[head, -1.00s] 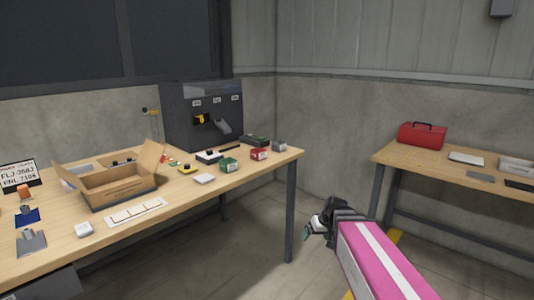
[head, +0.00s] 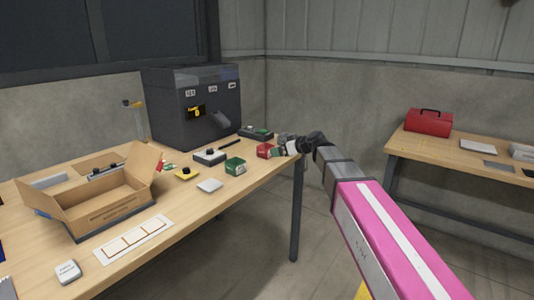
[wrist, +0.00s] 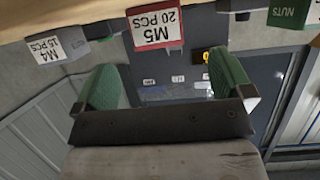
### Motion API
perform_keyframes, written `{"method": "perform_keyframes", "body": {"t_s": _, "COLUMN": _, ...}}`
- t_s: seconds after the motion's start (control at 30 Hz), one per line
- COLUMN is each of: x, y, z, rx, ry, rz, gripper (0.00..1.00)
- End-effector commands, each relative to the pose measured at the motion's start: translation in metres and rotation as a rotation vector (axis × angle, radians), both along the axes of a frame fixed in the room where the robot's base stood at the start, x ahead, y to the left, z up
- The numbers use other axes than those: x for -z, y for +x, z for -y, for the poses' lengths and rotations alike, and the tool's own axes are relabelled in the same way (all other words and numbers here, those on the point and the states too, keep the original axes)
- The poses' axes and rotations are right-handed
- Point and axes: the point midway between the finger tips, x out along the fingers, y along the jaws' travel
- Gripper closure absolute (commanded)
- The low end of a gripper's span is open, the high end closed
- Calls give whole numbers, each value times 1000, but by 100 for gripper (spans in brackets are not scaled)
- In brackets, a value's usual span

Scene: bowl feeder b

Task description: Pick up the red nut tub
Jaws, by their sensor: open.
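The red nut tub (head: 264,151) stands near the right end of the workbench in the head view. Its white label reads "M5 20 PCS" in the wrist view, where the tub (wrist: 154,26) hangs at the top centre. My gripper (head: 280,149) is at the bench's right edge, just right of the red tub, and partly covers that area. In the wrist view my gripper (wrist: 166,85) is open and empty, with its two green-padded fingers spread. The red tub lies beyond the fingertips, in line with the gap between them.
A grey tub (wrist: 62,47) labelled "M4 15 PCS" and a green tub (wrist: 288,12) labelled "NUTS" flank the red one. The green tub (head: 235,166) also shows in the head view. A dark dispenser (head: 192,105) and an open cardboard box (head: 108,208) stand on the bench.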

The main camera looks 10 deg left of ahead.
Motion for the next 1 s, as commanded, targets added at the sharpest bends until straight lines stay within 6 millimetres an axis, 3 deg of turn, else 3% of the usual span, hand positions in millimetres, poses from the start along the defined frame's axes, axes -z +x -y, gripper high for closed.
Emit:
{"method": "perform_keyframes", "body": {"t_s": 0.1, "x": 6, "y": 9, "z": -16, "rx": -1, "ry": -1, "rz": -1, "gripper": 2}}
{"method": "perform_keyframes", "body": {"t_s": 0.37, "x": 11, "y": 17, "z": -29, "rx": 0, "ry": -1, "rz": -2, "gripper": 2}}
{"method": "perform_keyframes", "body": {"t_s": 0.63, "x": 22, "y": 34, "z": -60, "rx": -1, "ry": -2, "rz": -2, "gripper": 2}}
{"method": "perform_keyframes", "body": {"t_s": 0.9, "x": 24, "y": 35, "z": -64, "rx": 0, "ry": -1, "rz": -2, "gripper": 2}}
{"method": "perform_keyframes", "body": {"t_s": 0.93, "x": 24, "y": 35, "z": -64, "rx": 0, "ry": -1, "rz": -2, "gripper": 5}}
{"method": "perform_keyframes", "body": {"t_s": 1.0, "x": 24, "y": 35, "z": -64, "rx": 0, "ry": -1, "rz": -2, "gripper": 28}}
